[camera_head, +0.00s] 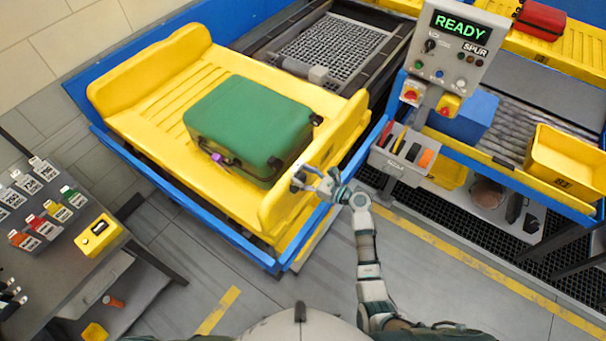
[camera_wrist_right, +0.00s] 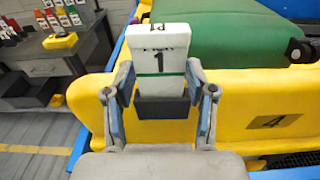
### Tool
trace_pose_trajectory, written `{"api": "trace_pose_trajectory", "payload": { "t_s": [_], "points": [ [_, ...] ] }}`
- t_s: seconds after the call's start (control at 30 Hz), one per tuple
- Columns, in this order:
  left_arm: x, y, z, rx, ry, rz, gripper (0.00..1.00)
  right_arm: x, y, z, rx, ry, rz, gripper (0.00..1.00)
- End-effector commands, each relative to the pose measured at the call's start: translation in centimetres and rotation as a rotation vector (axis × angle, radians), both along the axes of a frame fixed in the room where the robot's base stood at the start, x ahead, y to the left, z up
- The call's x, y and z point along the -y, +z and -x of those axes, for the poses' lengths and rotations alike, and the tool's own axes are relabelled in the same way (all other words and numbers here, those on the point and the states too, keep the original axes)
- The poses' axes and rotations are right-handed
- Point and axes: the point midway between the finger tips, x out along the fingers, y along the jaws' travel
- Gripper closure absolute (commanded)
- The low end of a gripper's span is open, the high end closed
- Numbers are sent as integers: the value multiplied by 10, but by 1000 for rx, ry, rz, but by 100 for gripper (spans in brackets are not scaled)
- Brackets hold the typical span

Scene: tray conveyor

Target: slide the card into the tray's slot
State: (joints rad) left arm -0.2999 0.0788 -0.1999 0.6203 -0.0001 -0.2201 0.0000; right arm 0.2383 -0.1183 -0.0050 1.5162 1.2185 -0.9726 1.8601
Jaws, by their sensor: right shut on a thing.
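A white card (camera_wrist_right: 160,52) with a "1", a green line and a small dark code on its top edge stands upright between the fingers of my right gripper (camera_wrist_right: 161,100), which is shut on it. A dark grey block (camera_wrist_right: 165,107) shows directly below the card; I cannot tell whether it is the slot or whether the card is inside it. In the head view my right gripper (camera_head: 318,182) is at the near right end wall of the yellow tray (camera_head: 150,85). The wrist view shows the tray wall (camera_wrist_right: 235,108) behind the card. My left gripper is not in view.
A green suitcase (camera_head: 250,125) lies in the tray. A table with several coloured tags (camera_head: 45,225) and a yellow device (camera_head: 98,232) stands at left. A control panel (camera_head: 460,45) reading "READY" and a grey tool bin (camera_head: 405,150) stand to the gripper's right.

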Motion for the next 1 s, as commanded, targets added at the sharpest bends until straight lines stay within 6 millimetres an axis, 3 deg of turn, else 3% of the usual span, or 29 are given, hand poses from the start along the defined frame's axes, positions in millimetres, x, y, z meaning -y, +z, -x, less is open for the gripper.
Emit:
{"api": "trace_pose_trajectory", "payload": {
  "t_s": [1.0],
  "points": [
    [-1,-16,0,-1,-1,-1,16,0,-26,0,0,0,0,68]
  ]
}}
